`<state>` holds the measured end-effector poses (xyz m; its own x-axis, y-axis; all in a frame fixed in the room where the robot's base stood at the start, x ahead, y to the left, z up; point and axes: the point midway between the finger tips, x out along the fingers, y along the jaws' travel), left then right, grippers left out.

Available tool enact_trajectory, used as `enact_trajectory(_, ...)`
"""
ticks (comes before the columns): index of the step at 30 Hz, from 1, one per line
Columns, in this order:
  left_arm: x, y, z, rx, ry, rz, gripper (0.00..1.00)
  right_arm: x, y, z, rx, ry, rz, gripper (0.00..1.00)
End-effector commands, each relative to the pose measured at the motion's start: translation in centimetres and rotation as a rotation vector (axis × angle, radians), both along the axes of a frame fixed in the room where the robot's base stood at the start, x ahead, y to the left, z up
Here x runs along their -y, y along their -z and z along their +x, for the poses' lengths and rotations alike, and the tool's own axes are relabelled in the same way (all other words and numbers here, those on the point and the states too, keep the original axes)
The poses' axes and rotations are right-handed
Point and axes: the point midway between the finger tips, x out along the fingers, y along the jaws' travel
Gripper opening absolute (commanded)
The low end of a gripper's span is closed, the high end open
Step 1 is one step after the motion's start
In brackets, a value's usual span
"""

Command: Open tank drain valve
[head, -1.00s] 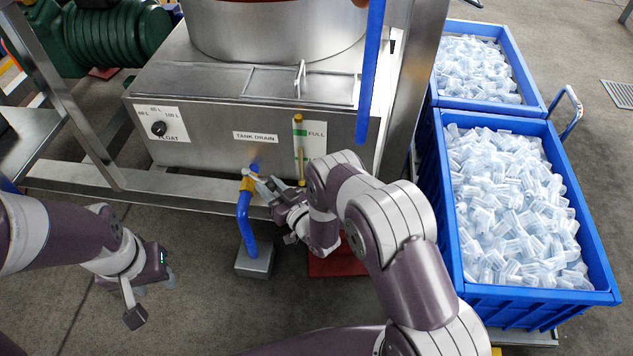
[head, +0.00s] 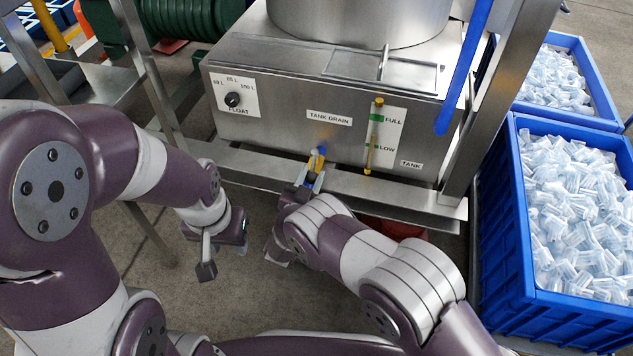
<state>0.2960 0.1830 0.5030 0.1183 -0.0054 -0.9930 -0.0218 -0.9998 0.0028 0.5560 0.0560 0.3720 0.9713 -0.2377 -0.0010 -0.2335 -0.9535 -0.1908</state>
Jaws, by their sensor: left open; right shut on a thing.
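The tank drain valve (head: 316,160), yellow with a blue part behind it, is low on the steel tank front below the TANK DRAIN label (head: 328,117). My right gripper (head: 312,178) is shut on the valve, probably on its handle. The fingers and wrist cover much of it, so the handle's angle cannot be told. The blue hose below the valve is hidden behind my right arm. My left gripper (head: 226,258) is open and empty, held in the air to the left, apart from the valve and the tank.
A level gauge (head: 373,135) marked FULL and LOW stands right of the valve. A float dial (head: 233,100) is at the tank's left. A steel frame rail (head: 400,190) runs below the tank.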

Motion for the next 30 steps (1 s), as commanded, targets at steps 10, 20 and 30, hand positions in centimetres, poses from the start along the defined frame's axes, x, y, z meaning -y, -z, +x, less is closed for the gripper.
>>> enact_trajectory(10,0.0,2.6,0.0,0.000,0.000,0.000,0.43,-1.2,0.1,0.3,0.002,0.141,0.003,0.00)
enact_trajectory(20,0.0,2.9,0.0,0.000,0.000,0.000,0.43,-1.5,-0.2,0.4,0.005,0.174,0.003,0.00)
enact_trajectory(30,0.0,2.9,0.0,0.000,0.000,0.000,0.43,-1.5,-0.3,0.4,0.005,0.173,0.004,0.56)
